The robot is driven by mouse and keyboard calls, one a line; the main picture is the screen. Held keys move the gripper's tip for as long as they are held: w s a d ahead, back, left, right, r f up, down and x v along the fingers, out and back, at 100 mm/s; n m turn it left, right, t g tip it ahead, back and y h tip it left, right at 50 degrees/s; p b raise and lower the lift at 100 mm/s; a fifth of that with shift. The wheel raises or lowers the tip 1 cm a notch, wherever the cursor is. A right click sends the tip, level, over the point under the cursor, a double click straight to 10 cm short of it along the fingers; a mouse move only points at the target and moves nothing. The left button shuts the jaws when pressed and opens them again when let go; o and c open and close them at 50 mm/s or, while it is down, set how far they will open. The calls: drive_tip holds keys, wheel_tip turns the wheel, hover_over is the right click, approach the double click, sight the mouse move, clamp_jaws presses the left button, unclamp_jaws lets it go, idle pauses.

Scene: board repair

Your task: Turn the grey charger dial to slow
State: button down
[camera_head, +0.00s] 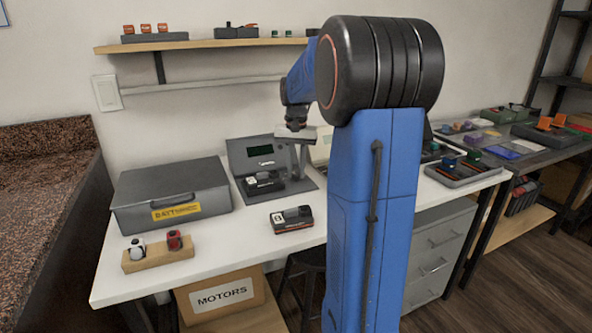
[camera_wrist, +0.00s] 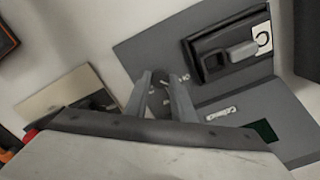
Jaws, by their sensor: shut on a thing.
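The grey charger (camera_head: 240,152) stands on the white bench, with a dark green display on its raised back panel and a flat base in front. It also fills the right of the wrist view (camera_wrist: 150,50). A dark battery pack (camera_head: 264,183) sits in its base, also seen in the wrist view (camera_wrist: 228,48). My gripper (camera_head: 302,168) reaches down over the right side of the charger. In the wrist view, my gripper (camera_wrist: 160,82) is shut on the dark dial (camera_wrist: 158,98), mostly hidden between the fingers. Small white labels lie beside it, too blurred to read, so the dial's setting cannot be told.
A cream unit (camera_head: 322,146) stands just right of the charger, partly behind my arm. A loose battery (camera_head: 291,219) lies in front. A grey case (camera_head: 170,194) stands left, and a wooden block (camera_head: 158,255) sits near the front edge. A shelf (camera_head: 200,45) runs above.

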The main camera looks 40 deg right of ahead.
sight(296, 174)
drive_tip(key=m, duration=0.4)
drive_tip(key=shift+m, duration=1.9)
drive_tip(key=c, duration=1.5)
unclamp_jaws()
wheel_tip(296, 174, up, 18)
drive_tip(key=shift+f, duration=0.25)
